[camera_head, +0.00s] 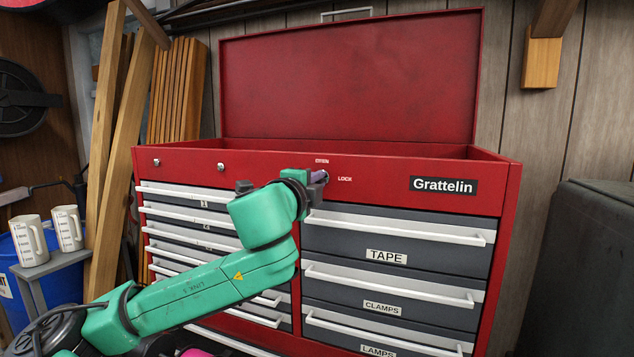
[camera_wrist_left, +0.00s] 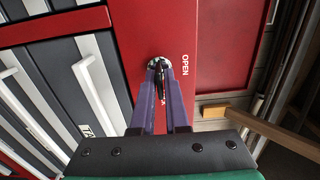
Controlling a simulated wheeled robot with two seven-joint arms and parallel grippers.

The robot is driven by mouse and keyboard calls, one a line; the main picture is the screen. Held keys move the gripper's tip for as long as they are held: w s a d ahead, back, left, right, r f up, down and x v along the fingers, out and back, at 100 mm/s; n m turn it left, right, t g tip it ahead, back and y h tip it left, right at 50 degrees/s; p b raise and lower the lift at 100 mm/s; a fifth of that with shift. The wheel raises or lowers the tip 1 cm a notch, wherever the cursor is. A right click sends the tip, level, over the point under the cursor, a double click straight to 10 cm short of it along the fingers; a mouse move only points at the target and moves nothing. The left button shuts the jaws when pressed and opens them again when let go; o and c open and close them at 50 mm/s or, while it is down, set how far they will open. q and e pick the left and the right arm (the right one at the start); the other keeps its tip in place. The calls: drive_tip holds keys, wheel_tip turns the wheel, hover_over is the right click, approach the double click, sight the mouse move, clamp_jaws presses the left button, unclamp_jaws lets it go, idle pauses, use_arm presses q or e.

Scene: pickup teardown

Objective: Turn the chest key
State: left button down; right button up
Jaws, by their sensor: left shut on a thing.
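The red tool chest (camera_head: 384,167) stands ahead with its lid raised. Its lock sits high on the front, beside the words OPEN and LOCK. My left gripper (camera_head: 320,178) reaches the lock from the front. In the left wrist view, the purple fingers of my left gripper (camera_wrist_left: 161,88) are shut on the dark key (camera_wrist_left: 163,78), which sits at the round silver lock (camera_wrist_left: 156,62). The word OPEN (camera_wrist_left: 185,70) is beside the lock there. The fingers hide part of the key, so its exact angle is hard to tell. My right gripper is not in view.
Drawers labelled TAPE (camera_head: 386,257), CLAMPS (camera_head: 382,308) and LAMPS fill the right side of the chest and look shut. Wooden planks (camera_head: 178,92) lean at the left. Two white mugs (camera_head: 30,241) stand on a grey stand. A dark grey case (camera_head: 590,270) is at the right.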

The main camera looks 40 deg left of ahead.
use_arm(q)
drive_tip(key=c, duration=1)
unclamp_jaws()
drive_tip(key=b+v, duration=0.8)
drive_tip(key=v, duration=0.6)
drive_tip(key=shift+s, duration=0.25)
drive_tip(key=shift+d, duration=0.1)
